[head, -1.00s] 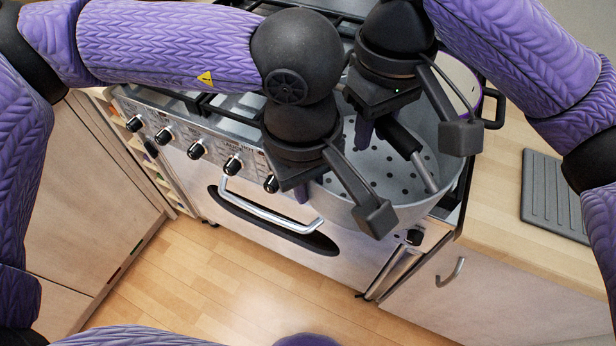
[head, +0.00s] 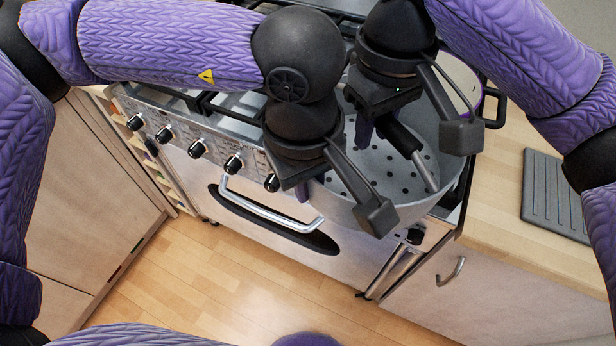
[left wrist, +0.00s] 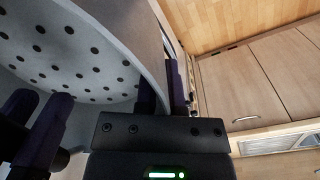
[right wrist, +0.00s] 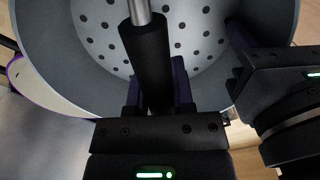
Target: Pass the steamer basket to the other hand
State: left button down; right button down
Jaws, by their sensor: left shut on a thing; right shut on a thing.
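The steamer basket (head: 405,178) is a grey round pan with a perforated floor, over the right front of the range cooker. It also fills the upper left of the left wrist view (left wrist: 55,48) and the right wrist view (right wrist: 205,62). Its black handle (right wrist: 146,62) with a metal rod rises from inside. My right gripper (head: 378,128) is shut on this handle. My left gripper (head: 308,190) is shut on the basket's near wall, one finger inside and one outside in the left wrist view (left wrist: 164,85). The two grippers are close together and hide part of the basket.
A purple-edged pot with a black side handle (head: 495,108) shows behind the basket. The cooker's front has several knobs (head: 197,148) and an oven handle (head: 268,207). A wooden counter with a dark ribbed mat (head: 556,195) lies right. The floor in front is clear.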

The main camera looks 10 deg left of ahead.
pick_arm(q)
jog(key=shift+w+d+r, duration=0.1)
jog(key=shift+d, duration=0.05)
pick_arm(e)
jog(key=shift+s+a+f, duration=0.1)
jog(key=shift+s+a, duration=0.05)
jog(key=shift+a, duration=0.1)
pick_arm(q)
jog(key=c, duration=0.9)
grip_release()
jog(key=shift+o, duration=0.8)
pick_arm(e)
jog(key=shift+d, duration=0.15)
